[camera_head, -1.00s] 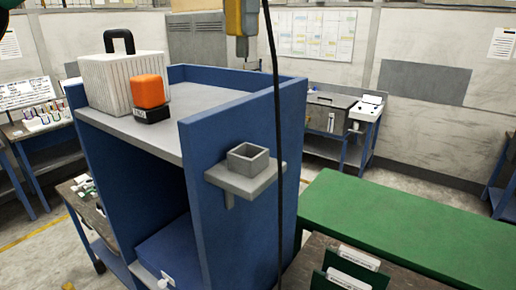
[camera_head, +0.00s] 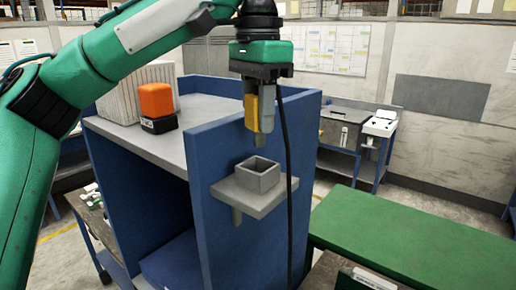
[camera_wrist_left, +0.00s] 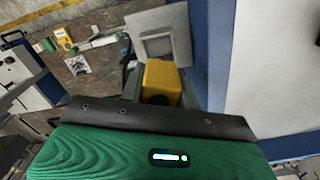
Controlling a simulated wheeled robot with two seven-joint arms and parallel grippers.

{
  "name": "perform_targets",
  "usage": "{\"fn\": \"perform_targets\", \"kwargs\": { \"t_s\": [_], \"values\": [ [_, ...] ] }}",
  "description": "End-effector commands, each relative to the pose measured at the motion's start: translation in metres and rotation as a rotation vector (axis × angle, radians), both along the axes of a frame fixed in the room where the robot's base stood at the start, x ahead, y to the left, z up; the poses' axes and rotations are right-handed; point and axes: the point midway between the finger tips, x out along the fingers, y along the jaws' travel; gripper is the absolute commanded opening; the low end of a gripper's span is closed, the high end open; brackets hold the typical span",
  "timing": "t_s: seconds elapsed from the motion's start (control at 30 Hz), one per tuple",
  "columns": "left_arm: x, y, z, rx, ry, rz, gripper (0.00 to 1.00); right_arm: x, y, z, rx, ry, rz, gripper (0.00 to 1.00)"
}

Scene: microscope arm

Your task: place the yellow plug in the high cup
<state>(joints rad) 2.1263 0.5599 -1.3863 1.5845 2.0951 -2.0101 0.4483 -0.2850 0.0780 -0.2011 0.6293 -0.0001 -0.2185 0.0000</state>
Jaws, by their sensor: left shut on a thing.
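My left gripper (camera_head: 262,115) points down and is shut on the yellow plug (camera_head: 251,110). In the left wrist view the yellow plug (camera_wrist_left: 162,78) shows between the fingers. The high cup (camera_head: 257,174) is a grey, square, open-topped cup on a small grey bracket shelf (camera_head: 228,194) on the side of the blue cabinet. The plug is upright and hangs above the cup with a gap between them. In the left wrist view the cup (camera_wrist_left: 157,46) shows just beyond the plug, partly covered by it. My right gripper is out of view.
A black cable (camera_head: 287,200) hangs down beside the cup. The blue side panel (camera_head: 212,145) rises behind the cup. An orange-topped block (camera_head: 157,102) and a white ribbed case (camera_head: 112,105) stand on the cabinet top. A green table (camera_head: 410,235) lies to the right.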

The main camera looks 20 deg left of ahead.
Motion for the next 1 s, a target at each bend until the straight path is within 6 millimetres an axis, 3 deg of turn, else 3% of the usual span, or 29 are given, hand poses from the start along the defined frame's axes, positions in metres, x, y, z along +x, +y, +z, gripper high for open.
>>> {"fn": "perform_targets", "kwargs": {
  "t_s": [0.13,0.4,0.57,0.9,0.93,1.0],
  "values": [
    [0.000,0.001,-0.016,0.001,-0.001,0.001,0.08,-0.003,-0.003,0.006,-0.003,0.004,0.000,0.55],
    [0.000,0.001,-0.045,0.001,0.001,0.001,0.08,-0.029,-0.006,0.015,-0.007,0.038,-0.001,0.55],
    [0.000,0.001,-0.060,0.000,-0.001,0.001,0.08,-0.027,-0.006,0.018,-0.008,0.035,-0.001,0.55],
    [0.000,0.000,-0.064,-0.001,-0.001,0.001,0.08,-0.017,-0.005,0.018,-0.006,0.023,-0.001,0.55],
    [0.000,0.000,-0.064,-0.001,-0.001,0.001,0.38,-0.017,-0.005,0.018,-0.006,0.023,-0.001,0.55],
    [0.000,0.000,-0.064,-0.001,-0.001,0.001,0.52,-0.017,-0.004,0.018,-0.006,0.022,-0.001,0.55]
  ]
}}
